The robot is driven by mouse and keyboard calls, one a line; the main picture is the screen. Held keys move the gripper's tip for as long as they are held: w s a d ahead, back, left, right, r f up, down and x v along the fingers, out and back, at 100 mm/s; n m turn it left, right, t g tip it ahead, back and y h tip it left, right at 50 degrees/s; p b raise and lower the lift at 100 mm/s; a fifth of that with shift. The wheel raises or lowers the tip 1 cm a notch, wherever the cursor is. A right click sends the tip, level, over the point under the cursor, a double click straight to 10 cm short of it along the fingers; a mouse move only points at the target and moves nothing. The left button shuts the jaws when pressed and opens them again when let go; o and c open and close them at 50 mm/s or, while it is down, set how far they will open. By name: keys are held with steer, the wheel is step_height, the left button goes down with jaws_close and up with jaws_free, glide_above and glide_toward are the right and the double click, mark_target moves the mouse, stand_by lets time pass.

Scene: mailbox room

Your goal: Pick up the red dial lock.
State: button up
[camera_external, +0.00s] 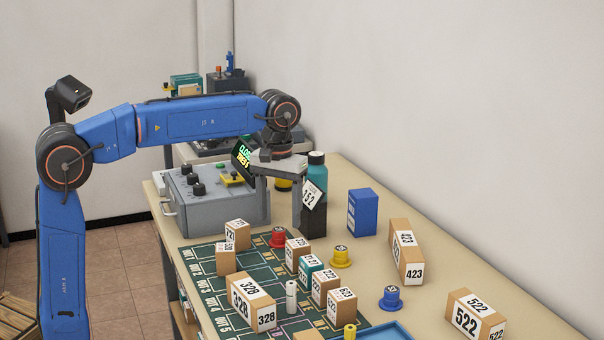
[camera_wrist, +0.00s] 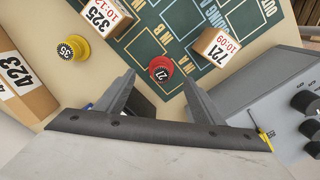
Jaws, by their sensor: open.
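The red dial lock (camera_external: 278,238) stands upright on the green marked mat (camera_external: 215,283), just in front of the grey control box. In the wrist view the red dial lock (camera_wrist: 161,67) has a dark top marked 21 and appears between the tips of my fingers. My gripper (camera_external: 280,207) is open and empty, its fingers pointing down above the lock. In the wrist view my gripper (camera_wrist: 158,80) shows both fingers apart, with no contact on the lock visible.
A numbered carton (camera_external: 238,234) stands left of the lock and another carton (camera_external: 298,254) right of it. A yellow dial lock (camera_external: 341,256) and a blue one (camera_external: 391,298) stand farther right.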

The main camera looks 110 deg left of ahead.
mark_target(279, 229)
steer(key=shift+s+f, duration=0.15)
steer(key=shift+f, duration=2.5)
steer(key=c, duration=1.2)
steer(key=shift+r, duration=0.15)
